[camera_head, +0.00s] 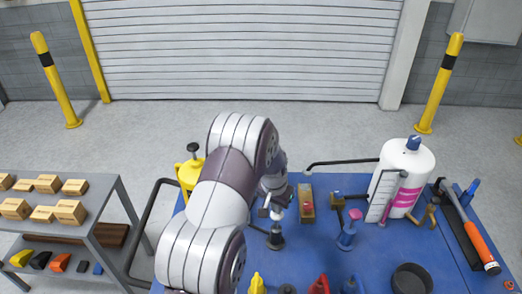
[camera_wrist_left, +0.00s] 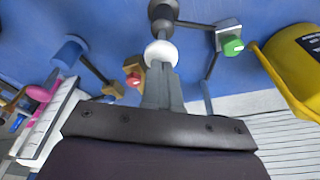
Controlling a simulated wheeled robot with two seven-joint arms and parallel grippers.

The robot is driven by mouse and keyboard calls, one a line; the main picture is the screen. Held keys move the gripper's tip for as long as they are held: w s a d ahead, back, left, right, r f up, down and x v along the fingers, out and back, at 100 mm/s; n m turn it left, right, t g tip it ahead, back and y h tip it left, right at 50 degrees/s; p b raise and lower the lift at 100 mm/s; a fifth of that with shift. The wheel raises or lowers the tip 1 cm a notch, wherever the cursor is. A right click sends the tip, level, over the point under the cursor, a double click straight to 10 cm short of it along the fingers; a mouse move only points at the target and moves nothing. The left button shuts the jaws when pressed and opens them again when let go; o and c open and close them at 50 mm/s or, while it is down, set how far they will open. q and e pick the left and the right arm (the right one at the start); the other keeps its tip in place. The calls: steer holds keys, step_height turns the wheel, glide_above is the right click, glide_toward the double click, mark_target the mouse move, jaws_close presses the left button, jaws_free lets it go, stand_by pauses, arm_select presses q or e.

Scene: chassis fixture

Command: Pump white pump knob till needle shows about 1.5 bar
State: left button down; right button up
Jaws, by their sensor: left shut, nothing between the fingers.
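The white pump knob (camera_wrist_left: 161,53) is a round white ball on top of a black pump body (camera_wrist_left: 162,16) in the left wrist view. In the head view the knob (camera_head: 277,214) shows just below my gripper, above the dark pump base (camera_head: 276,240). My left gripper (camera_wrist_left: 161,70) is shut and empty, its fingertips at the knob; I cannot tell whether they touch it. The left gripper also shows in the head view (camera_head: 274,205), partly hidden by my arm. A white panel with scale marks (camera_head: 383,197) stands by the white tank (camera_head: 406,170); no needle reading is legible. My right gripper is not in view.
The blue table (camera_head: 320,240) carries a yellow can (camera_head: 190,172), a wooden block with a red part (camera_head: 306,203), a blue-and-pink valve (camera_head: 349,230), a black ring (camera_head: 411,279) and an orange-handled tool (camera_head: 480,246). A grey shelf (camera_head: 100,210) stands left.

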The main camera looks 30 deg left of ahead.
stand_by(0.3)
arm_select(q)
step_height(320, 180, up, 6)
steer(key=p, duration=0.4)
steer(key=shift+r, duration=0.15)
steer(key=s+d+f+b, duration=0.1)
steer(key=s+d+b, duration=0.4)
steer(key=s, duration=0.4)
steer(key=s+d+f+b, duration=0.2)
steer(key=s+d+b, duration=0.4)
steer(key=s, duration=0.4)
steer(key=shift+s+d+f+m+g, duration=0.3)
steer(key=shift+d+g, duration=0.1)
steer(key=shift+d, duration=0.1)
